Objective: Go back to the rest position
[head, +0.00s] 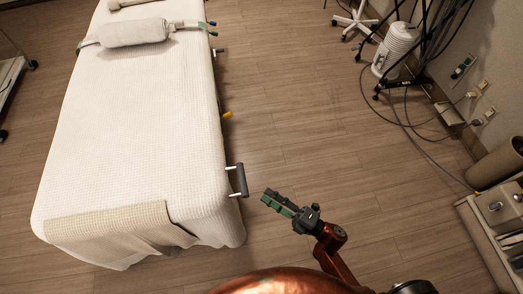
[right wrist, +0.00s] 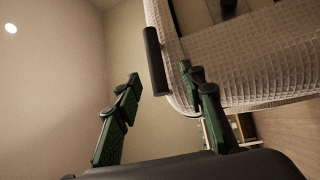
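My right gripper (head: 271,201) is in the lower middle of the head view, just right of the bed's near right corner. Its green-lined fingers stand apart with nothing between them, as the right wrist view (right wrist: 160,77) shows. My left gripper is not in view. The treatment bed (head: 140,115) has a white textured cover and fills the left of the head view. A dark handle (head: 242,180) sticks out from its right side, close to the gripper but apart from it. The handle also shows beyond the fingers in the right wrist view (right wrist: 154,60).
A beige cloth (head: 110,222) hangs over the near end. Bare wood floor (head: 310,120) lies right of the bed. Cables, a white canister (head: 397,50) and a cabinet (head: 492,210) stand along the right.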

